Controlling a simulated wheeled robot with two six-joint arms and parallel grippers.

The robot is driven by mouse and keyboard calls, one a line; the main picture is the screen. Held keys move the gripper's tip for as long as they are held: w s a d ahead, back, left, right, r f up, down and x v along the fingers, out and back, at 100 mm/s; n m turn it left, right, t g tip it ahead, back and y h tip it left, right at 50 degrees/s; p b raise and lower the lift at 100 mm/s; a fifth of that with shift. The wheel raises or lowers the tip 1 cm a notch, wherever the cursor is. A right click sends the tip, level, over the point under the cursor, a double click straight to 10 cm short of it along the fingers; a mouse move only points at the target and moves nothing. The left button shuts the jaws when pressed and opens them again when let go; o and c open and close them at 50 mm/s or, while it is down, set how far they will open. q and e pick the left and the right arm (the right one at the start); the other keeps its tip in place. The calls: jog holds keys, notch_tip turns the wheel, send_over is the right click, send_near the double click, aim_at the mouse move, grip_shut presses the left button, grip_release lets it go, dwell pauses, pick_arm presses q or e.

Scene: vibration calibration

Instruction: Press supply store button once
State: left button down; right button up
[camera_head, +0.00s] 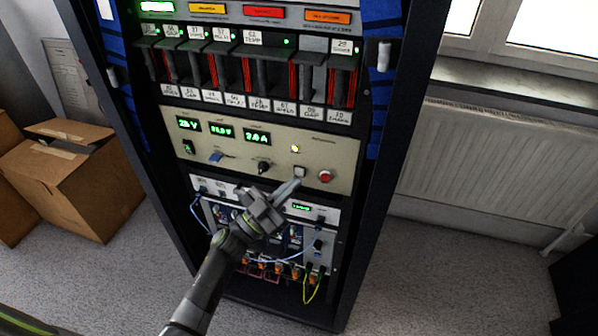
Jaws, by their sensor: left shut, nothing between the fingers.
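A tall black rack (387,110) stands in front of me. Its beige power supply panel (225,155) carries green displays reading about 25 V and 2.0 A, a green switch, a blue switch, a black knob, a lit round lamp (294,149), a small pale square button (300,171) and a red round button (325,176). My left gripper (293,184) is shut and empty. Its fingertips are at the lower edge of the panel, just below the square button and partly over it. I cannot tell whether they touch it. My right gripper is not in view.
Above the panel is a row of labelled modules (250,70) with red edges. Below it are thin white units and a cabled section (275,268) with loose blue and yellow cables. Cardboard boxes (60,175) stand at the left. A radiator (490,165) is at the right.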

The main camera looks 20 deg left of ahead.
pick_arm(q)
jog(key=shift+w, duration=0.15)
jog(key=shift+w, duration=0.3)
jog(key=shift+w, duration=0.35)
dwell(0.9)
jog(key=shift+s, duration=0.15)
jog(key=shift+s+p, duration=0.5)
jog(key=shift+s, duration=0.2)
jog(key=s+p, duration=0.2)
jog(key=s, duration=0.3)
jog(key=shift+a+p, duration=0.1)
jog(key=shift+p, duration=0.3)
